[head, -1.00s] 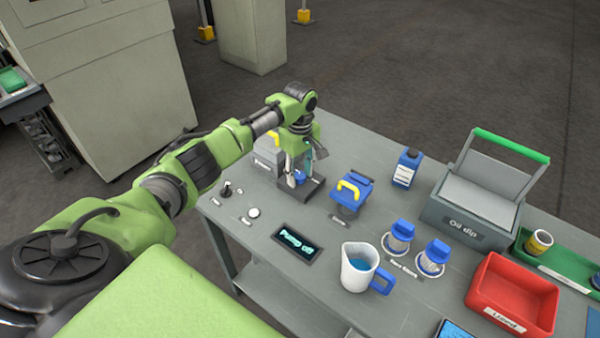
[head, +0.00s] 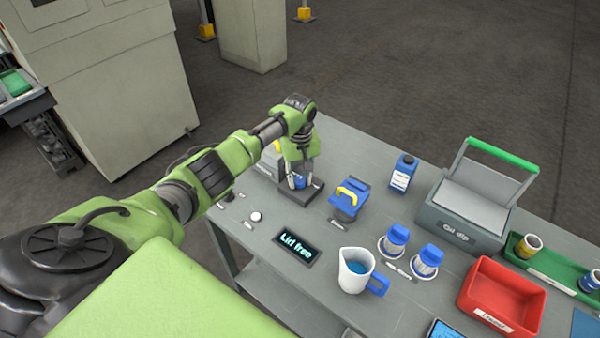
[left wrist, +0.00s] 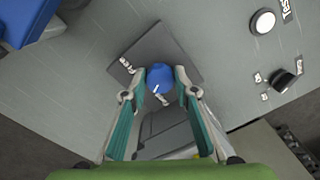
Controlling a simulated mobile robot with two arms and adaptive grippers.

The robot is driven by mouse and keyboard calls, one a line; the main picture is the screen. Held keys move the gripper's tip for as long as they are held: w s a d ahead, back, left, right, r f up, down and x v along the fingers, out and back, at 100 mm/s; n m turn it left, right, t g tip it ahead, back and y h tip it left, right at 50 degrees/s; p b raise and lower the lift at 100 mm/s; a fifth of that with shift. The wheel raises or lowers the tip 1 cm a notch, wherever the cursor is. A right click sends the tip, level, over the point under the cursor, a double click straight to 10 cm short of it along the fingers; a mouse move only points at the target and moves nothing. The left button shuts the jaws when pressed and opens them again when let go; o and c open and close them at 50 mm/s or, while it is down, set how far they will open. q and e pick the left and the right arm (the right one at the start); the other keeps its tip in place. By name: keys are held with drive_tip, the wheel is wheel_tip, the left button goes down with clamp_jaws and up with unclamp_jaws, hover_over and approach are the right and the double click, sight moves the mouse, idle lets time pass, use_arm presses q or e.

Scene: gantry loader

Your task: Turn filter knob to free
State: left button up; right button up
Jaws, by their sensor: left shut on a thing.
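The filter knob is a round blue knob (left wrist: 158,74) on a dark square plate (left wrist: 172,45) in the left wrist view. A pale pointer mark shows on its lower edge. In the head view the gripper (head: 298,182) is over the dark plate (head: 286,195), partly hiding the knob. The display (head: 295,247) on the bench reads "Lid free". My right gripper is not in view.
A black switch (left wrist: 284,80) and a white button (left wrist: 263,21) are close by. A blue block with a yellow handle (head: 350,190) stands right of the plate. A jug (head: 354,270), blue-capped jars, a red bin (head: 483,303) and the oil dip box (head: 450,227) are further right.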

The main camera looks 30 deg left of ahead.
use_arm(q)
drive_tip(key=m+p, duration=0.1)
drive_tip(key=m, duration=0.2)
drive_tip(key=shift+s, duration=0.1)
drive_tip(key=m+p, duration=0.1)
drive_tip(key=m, duration=0.2)
drive_tip(key=shift+m, duration=0.3)
drive_tip(key=m, duration=0.3)
drive_tip(key=shift+m, duration=1.8)
drive_tip(key=shift+a, duration=0.1)
drive_tip(key=o, duration=1.1)
